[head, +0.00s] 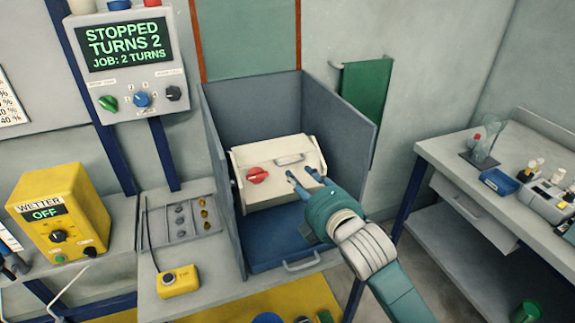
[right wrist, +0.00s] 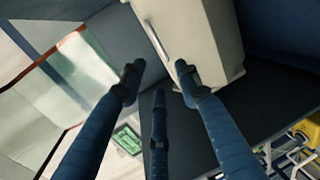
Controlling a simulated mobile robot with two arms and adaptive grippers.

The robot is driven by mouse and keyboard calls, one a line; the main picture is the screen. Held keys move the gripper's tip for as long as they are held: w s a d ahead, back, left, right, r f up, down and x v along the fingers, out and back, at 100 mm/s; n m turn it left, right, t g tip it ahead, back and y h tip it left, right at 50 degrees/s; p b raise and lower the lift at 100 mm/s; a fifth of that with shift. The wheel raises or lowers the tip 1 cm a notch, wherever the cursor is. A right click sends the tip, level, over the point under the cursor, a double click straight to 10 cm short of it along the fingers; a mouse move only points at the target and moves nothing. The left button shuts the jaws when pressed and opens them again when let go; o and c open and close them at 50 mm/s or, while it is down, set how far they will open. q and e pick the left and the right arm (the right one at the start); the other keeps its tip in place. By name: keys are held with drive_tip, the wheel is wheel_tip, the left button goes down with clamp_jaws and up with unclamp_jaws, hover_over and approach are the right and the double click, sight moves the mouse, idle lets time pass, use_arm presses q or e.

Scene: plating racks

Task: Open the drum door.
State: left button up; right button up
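The drum (head: 250,153) is a cream box inside an open-fronted grey cabinet. A red knob (head: 257,175) and a slim metal handle (head: 289,159) are on its lid, which looks closed. My right gripper (head: 299,176) is at the drum's right front, with its fingers pointing at the drum just below the handle. In the right wrist view its fingers (right wrist: 158,80) are spread, with nothing between them. The handle (right wrist: 156,42) shows beyond the fingertips there, and contact is not visible. My left gripper is not in view.
Grey cabinet walls (head: 218,150) stand on both sides of the drum, with a blue tray (head: 275,250) below it. The control panel (head: 128,60) reads STOPPED, TURNS 2, JOB: 2 TURNS. A yellow wetter box (head: 60,205) reads OFF. A cluttered side table (head: 455,158) stands right.

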sight(286, 163)
drive_tip(key=p+x, duration=0.1)
drive_tip(key=x, duration=0.8)
drive_tip(key=shift+w+f+p, duration=0.25)
drive_tip(key=shift+w+p, duration=0.05)
drive_tip(key=shift+w, duration=0.1)
drive_tip(key=shift+c, duration=0.5)
clamp_jaws()
